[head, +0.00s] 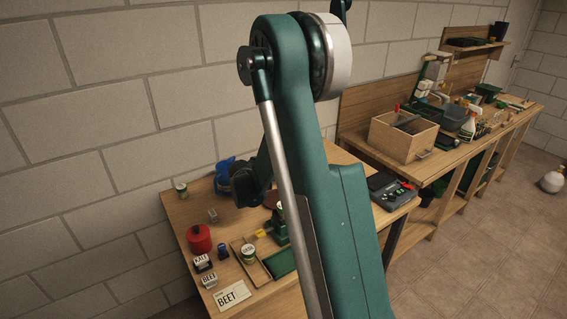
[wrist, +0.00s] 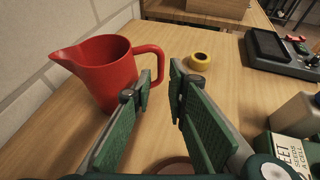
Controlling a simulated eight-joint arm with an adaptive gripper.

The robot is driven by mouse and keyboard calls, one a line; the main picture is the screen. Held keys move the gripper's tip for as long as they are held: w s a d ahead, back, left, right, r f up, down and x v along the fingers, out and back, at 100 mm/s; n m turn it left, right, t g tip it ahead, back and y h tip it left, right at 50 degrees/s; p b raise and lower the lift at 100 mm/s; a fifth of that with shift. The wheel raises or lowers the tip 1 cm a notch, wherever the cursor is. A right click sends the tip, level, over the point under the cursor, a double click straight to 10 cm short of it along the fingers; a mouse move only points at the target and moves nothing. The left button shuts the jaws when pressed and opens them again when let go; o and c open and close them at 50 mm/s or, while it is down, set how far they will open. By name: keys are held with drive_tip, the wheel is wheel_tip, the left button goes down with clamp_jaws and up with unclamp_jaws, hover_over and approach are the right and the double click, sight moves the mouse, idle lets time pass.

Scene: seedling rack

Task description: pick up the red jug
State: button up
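The red jug (wrist: 100,72) stands upright on the wooden bench at the upper left of the wrist view. Its spout points left and its handle (wrist: 160,58) faces right. My gripper (wrist: 161,84) is open, with green-padded fingers and nothing between them. The right fingertip is to the right of the handle. In the head view my arm covers the middle of the bench, and I cannot make out the jug there.
A yellow tape roll (wrist: 199,62) lies beyond the fingers. A dark grey device (wrist: 285,62) is at right. A seed box (wrist: 290,150) and a pale bottle (wrist: 298,116) stand near the right finger. A block wall (wrist: 40,35) bounds the left. A red lidded canister (head: 198,240) stands at the bench's left.

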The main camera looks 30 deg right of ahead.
drive_tip(key=shift+x, duration=1.2)
drive_tip(key=shift+b+x, duration=0.95)
drive_tip(key=shift+x, duration=1.65)
clamp_jaws()
